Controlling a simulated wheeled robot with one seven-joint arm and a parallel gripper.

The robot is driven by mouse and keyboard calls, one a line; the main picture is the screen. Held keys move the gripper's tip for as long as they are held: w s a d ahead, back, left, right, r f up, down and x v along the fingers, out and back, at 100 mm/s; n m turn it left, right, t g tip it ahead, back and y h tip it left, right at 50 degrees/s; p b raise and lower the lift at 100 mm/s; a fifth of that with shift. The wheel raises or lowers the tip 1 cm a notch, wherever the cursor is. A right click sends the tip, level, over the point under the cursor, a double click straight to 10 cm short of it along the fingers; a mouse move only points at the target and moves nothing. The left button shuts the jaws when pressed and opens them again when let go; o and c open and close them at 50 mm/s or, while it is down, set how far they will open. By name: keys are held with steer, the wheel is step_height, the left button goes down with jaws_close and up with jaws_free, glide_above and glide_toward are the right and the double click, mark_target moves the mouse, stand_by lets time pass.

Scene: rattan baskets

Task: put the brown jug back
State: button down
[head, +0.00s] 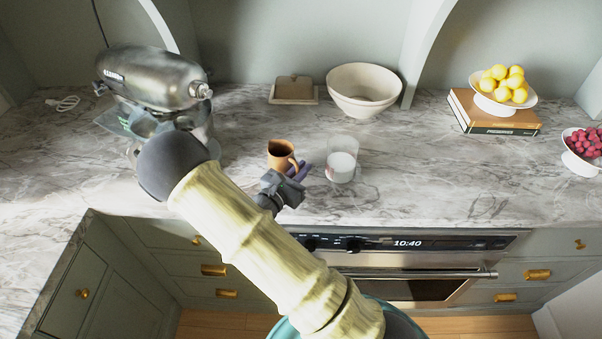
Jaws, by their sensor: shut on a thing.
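The brown jug (279,151) is upright at the middle of the marble counter, with its dark open mouth facing up. My gripper (298,170) is at the jug's right side, where the handle is, and is shut on the jug. The fingers partly hide the handle and the jug's lower right side. I cannot tell whether the jug's base touches the counter. My arm reaches in from the front and bends at the left.
A glass with white contents (341,164) stands close right of my gripper. A stand mixer (150,78) is at the left. A cream bowl (363,88) and butter dish (294,89) stand behind. Fruit bowls and books (495,118) are at the right. Counter between is clear.

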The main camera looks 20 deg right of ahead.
steer(key=shift+f, duration=0.75)
steer(key=shift+f, duration=0.15)
steer(key=c, duration=1.5)
jaws_free()
steer(key=b+v, duration=0.2)
steer(key=v, duration=1)
steer(key=shift+s, duration=0.1)
